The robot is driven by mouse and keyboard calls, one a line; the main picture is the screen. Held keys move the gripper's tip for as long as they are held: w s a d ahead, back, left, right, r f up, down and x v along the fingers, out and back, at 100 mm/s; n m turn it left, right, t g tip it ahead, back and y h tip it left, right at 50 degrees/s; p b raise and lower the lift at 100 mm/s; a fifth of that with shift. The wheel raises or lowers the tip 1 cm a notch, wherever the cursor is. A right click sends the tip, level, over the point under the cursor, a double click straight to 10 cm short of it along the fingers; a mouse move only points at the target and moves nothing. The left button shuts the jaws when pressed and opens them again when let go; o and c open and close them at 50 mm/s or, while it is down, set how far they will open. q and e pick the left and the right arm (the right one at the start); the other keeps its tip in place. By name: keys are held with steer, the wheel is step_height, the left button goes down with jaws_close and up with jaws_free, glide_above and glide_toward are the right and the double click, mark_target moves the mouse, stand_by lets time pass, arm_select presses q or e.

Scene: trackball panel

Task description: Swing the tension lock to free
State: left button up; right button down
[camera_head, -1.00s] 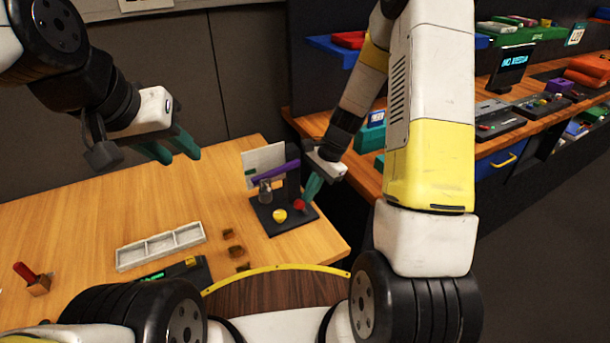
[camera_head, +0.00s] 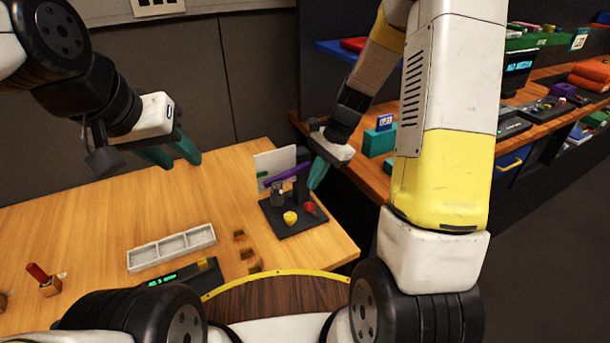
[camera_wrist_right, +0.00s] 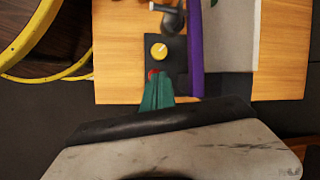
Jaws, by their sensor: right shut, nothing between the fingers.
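A dark panel (camera_head: 293,229) stands on the wooden table. It carries a yellow knob (camera_head: 290,218), a red knob (camera_head: 309,207), a grey upright part (camera_head: 278,192) and a long purple bar (camera_head: 287,174). I cannot tell by look which part is the tension lock. My right gripper (camera_head: 314,184) is shut and empty, just above the red knob. In the right wrist view its green fingertips (camera_wrist_right: 156,84) cover part of the red knob (camera_wrist_right: 153,73); the yellow knob (camera_wrist_right: 159,51) has a pale mark. My left gripper (camera_head: 177,160) is open and empty, left of the panel.
A white board (camera_head: 274,160) stands behind the panel. A pale divided tray (camera_head: 172,248), small brown blocks (camera_head: 246,253) and a red-handled item (camera_head: 42,279) lie on the table. Loaded shelves are at the right.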

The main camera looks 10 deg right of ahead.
steer(key=shift+s+a+r, duration=0.15)
steer(key=shift+r, duration=0.45)
steer(key=shift+s+a+r, duration=0.1)
steer(key=shift+a+r, duration=0.05)
steer(key=shift+r, duration=0.4)
steer(key=s+d+r+n+t+h, duration=0.2)
steer(key=s+r+n+t, duration=0.4)
steer(key=s+r+n, duration=0.5)
steer(key=s+r, duration=0.6)
steer(key=r, duration=0.2)
steer(key=shift+s+d+n+t, duration=0.2)
steer(key=shift+d+n+t, duration=0.1)
steer(key=shift+n, duration=0.1)
